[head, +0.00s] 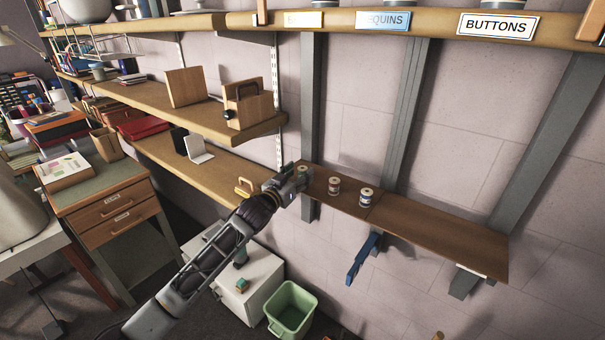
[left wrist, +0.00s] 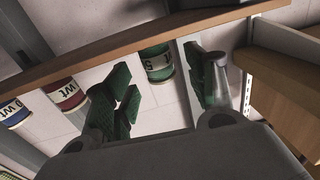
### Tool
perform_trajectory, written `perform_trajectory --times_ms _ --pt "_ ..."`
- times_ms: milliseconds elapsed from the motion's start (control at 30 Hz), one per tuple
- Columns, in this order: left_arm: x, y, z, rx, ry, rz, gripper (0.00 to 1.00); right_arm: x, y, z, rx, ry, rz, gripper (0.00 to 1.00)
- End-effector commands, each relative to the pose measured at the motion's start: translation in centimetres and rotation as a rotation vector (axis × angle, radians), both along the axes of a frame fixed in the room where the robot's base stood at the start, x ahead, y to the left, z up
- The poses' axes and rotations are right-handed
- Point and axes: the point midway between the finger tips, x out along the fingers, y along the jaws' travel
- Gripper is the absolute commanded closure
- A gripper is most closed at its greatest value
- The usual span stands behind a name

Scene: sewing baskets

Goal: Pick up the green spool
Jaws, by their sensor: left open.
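The green spool (left wrist: 158,62) shows in the left wrist view in the gap between my left gripper's two fingers, close to the tips; I cannot tell whether they touch it. In the head view, the green spool (head: 302,170) is at the left end of the small brown shelf (head: 430,231), mostly hidden behind my gripper. My left gripper (head: 295,178) is open. A red-labelled spool (head: 334,187) and a blue-labelled spool (head: 366,198) stand upright to the right along the shelf; the red one (left wrist: 65,95) and blue one (left wrist: 14,112) also show in the left wrist view.
A longer wooden shelf with a wooden holder (head: 248,104) is at the left, close to my gripper. Grey uprights (head: 400,110) run up the wall behind the small shelf. A green bin (head: 290,312) and a white cabinet (head: 258,288) stand below. The small shelf's right half is clear.

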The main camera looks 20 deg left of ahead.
Motion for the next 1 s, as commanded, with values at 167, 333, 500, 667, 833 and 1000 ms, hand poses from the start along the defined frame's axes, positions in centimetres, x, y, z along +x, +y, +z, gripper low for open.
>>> perform_trajectory --times_ms 167,333,500,667,833,1000 --pt "1.5 -0.2 0.2 -0.001 -0.001 0.001 0.44 0.0 -0.3 0.6 -0.003 0.0 0.001 0.56" --pt "2.3 -0.5 0.0 0.0 0.0 0.0 0.44 0.0 -0.5 0.7 -0.005 0.0 0.002 0.56" --pt "2.5 -0.5 0.0 0.0 0.001 0.0 0.44 0.0 -0.5 0.7 -0.005 0.0 0.002 0.56" --pt "2.5 -0.5 0.0 0.0 0.001 0.0 0.44 0.0 -0.5 0.7 -0.005 0.0 0.002 0.56" --pt "2.5 -0.5 0.0 0.0 0.001 0.0 0.44 0.0 -0.4 0.7 -0.004 0.0 0.002 0.56" --pt "2.5 -0.5 0.0 0.0 0.0 0.0 0.61 0.0 -0.3 0.7 -0.003 0.0 0.002 0.56"
